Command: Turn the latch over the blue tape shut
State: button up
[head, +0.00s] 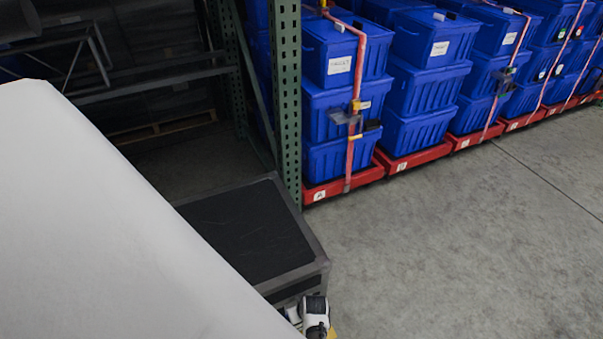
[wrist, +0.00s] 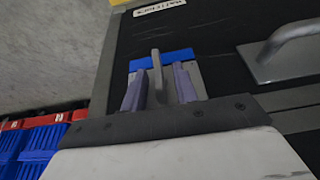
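The latch (wrist: 156,58) is a thin grey lever on a pale metal plate on a dark panel, in the wrist view. It points up the picture and crosses the strip of blue tape (wrist: 178,55). My gripper (wrist: 159,68) is open, with its two purplish fingers on either side of the lever. A gap shows between the lever and each finger, so they look apart. The lower part of the lever is hidden near the gripper's dark body. I cannot make out the latch or my fingers in the head view.
A grey bar handle (wrist: 285,48) stands out right of the latch. A label (wrist: 160,7) is above it. In the head view, a dark grey-edged case (head: 245,225) stands by a green rack post (head: 288,100). Strapped blue totes (head: 335,115) are behind; floor at right is clear.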

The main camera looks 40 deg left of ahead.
jog(key=shift+f, duration=0.15)
grip_shut()
dwell(0.4)
jog(key=shift+w+d+f+m+g+y+b, duration=0.15)
jog(key=shift+m+g+y+b, duration=0.6)
jog(key=shift+g+y+b, duration=1.3)
jog(key=shift+a+f+m+g+y+b, duration=0.1)
jog(key=shift+m+g+y+b, duration=0.75)
jog(key=shift+g+b, duration=2.4)
jog(key=shift+w+d+f+m+g+y+b, duration=0.15)
jog(key=shift+m+g+y+b, duration=0.55)
jog(key=shift+g+y+b, duration=1.85)
jog(key=shift+a+t+h+b, duration=0.1)
jog(key=shift+t+h+b, duration=0.55)
jog(key=shift+h+b, duration=0.35)
